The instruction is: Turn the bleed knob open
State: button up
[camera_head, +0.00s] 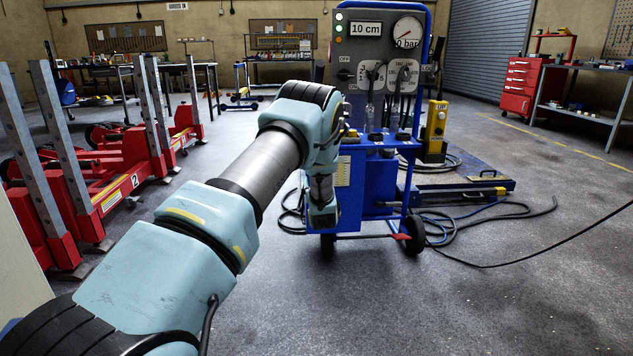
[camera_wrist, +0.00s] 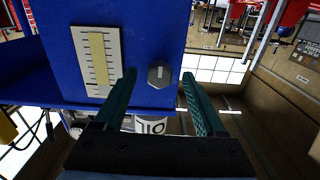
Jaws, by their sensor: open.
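The bleed knob (camera_wrist: 160,74) is a small grey faceted knob with a pale line on its face. It sits on the blue tank (camera_wrist: 155,35), near the tank's edge in the wrist view. My gripper (camera_wrist: 158,78) is open, and the knob appears between its two teal fingertips, touching neither in the picture. I cannot tell how deep the fingers reach around it. In the head view my arm's end is at the front of the blue trolley (camera_head: 372,185); the knob and fingertips are hidden there.
A scaled level strip (camera_wrist: 97,60) is beside the knob. The trolley's panel has a "10 cm" display (camera_head: 366,29) and a dial (camera_head: 408,31) reading 0 bar. Red lifting columns (camera_head: 125,165) stand left. Hoses (camera_head: 480,215) lie on the floor at right; the front floor is clear.

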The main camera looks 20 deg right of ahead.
jog(key=s+a+p, duration=0.2)
jog(key=s, duration=0.8)
jog(key=shift+w, duration=0.1)
jog(key=s+a+r+n+g+y, duration=0.1)
jog(key=s+a+r+g, duration=0.2)
jog(key=a, duration=0.4)
jog(key=s+a+r+g+y, duration=0.1)
jog(key=a+r+g, duration=0.1)
jog(key=a+g, duration=0.3)
jog(key=s+a+r+g, duration=0.25)
jog(key=s+a, duration=0.35)
jog(key=s, duration=0.3)
jog(key=s+a+r+g+y, duration=0.1)
jog(key=s+a+g, duration=0.2)
jog(key=s+a, duration=0.45)
jog(key=s+a+r+g, duration=0.1)
jog(key=s+a+g, duration=0.25)
jog(key=s, duration=0.65)
notch_tip(320, 180, up, 34)
jog(key=t+p, duration=0.1)
jog(key=p, duration=3.2)
jog(key=shift+s+a+f, duration=0.15)
jog(key=shift+a, duration=0.25)
